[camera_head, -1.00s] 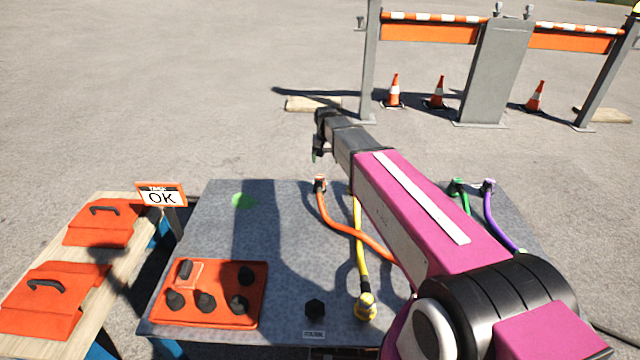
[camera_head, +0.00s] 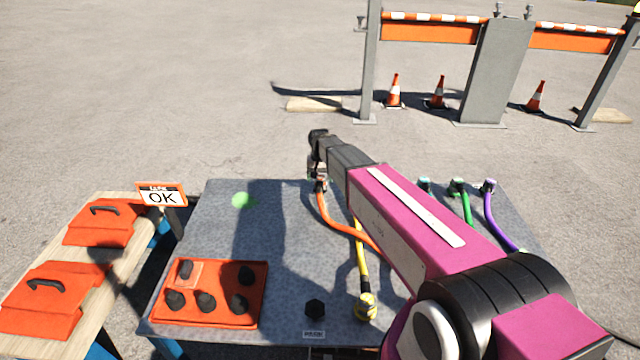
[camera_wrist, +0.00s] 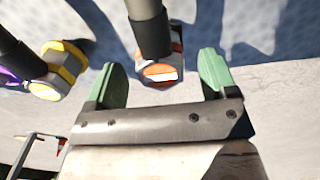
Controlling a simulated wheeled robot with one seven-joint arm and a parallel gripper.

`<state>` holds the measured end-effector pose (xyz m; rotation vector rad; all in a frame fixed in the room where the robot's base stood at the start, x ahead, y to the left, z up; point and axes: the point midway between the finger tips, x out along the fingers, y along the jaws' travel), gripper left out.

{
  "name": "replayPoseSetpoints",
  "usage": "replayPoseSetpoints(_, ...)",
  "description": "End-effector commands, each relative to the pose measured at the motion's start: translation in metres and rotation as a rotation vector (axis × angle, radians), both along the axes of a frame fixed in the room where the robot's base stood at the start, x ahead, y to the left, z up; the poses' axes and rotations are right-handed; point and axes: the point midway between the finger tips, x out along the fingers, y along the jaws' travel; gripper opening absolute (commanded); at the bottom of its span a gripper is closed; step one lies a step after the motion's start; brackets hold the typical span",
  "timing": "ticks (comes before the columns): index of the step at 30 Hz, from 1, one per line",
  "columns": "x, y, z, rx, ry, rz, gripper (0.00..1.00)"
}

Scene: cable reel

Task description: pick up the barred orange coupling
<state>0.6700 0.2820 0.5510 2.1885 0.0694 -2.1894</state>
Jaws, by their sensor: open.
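The orange coupling (camera_wrist: 160,72), with a white bar across its orange end face, lies between the green fingers of my gripper (camera_wrist: 158,62) in the wrist view. The fingers stand apart on either side of it, with visible gaps, so it is not gripped. A dark sleeve runs up from it. In the head view my gripper (camera_head: 318,176) is at the table's far edge, at the end of the orange hose (camera_head: 331,217), and largely hides the coupling there.
Teal (camera_head: 424,183), green (camera_head: 457,185) and purple (camera_head: 489,186) hose ends stand to the right on the grey table (camera_head: 220,225). A yellow hose (camera_head: 362,268) crosses nearby.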

Motion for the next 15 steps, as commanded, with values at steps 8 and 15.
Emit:
replayPoseSetpoints(8, 0.001, 0.000, -0.029, 0.000, 0.000, 0.000, 0.79)
replayPoseSetpoints(15, 0.001, 0.000, -0.028, 0.000, -0.001, 0.000, 0.56)
